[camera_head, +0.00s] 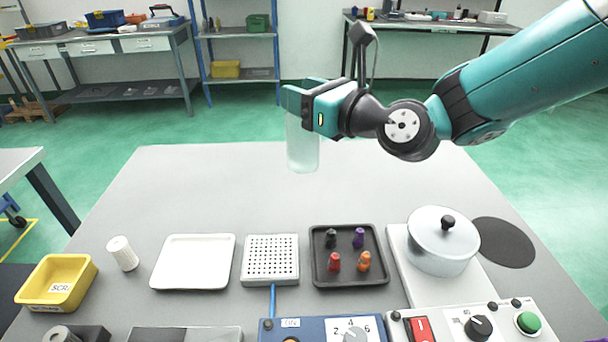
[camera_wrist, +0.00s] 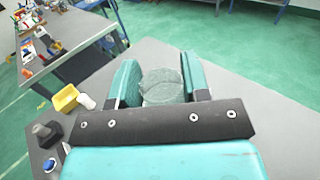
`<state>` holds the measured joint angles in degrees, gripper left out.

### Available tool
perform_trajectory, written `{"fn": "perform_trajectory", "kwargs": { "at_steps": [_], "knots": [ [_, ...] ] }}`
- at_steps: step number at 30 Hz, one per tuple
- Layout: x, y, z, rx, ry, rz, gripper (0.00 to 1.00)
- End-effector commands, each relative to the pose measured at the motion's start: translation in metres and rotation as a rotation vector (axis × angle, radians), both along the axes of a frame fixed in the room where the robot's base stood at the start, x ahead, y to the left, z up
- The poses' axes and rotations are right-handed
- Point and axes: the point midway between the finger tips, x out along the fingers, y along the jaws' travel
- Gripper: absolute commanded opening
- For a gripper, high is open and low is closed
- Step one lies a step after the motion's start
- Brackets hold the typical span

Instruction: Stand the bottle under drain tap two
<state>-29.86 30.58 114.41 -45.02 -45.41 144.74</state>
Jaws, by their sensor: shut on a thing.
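My gripper (camera_head: 304,108) is shut on a translucent, pale green bottle (camera_head: 303,152). It holds the bottle upright in the air above the far part of the grey table (camera_head: 190,180). In the wrist view the bottle (camera_wrist: 162,86) shows from above between the two teal fingers of my gripper (camera_wrist: 160,82). The bottle's upper part is hidden by the fingers in the head view. I cannot make out drain tap two in either view.
The table's middle is clear.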

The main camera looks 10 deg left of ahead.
Motion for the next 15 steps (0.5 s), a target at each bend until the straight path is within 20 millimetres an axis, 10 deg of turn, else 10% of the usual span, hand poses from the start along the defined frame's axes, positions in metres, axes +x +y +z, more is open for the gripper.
{"fn": "perform_trajectory", "kwargs": {
  "at_steps": [6,15],
  "knots": [
    [0.001,-0.002,-0.066,-0.001,0.004,-0.003,0.00],
    [0.001,-0.003,-0.100,0.001,0.001,-0.003,0.00]
  ]
}}
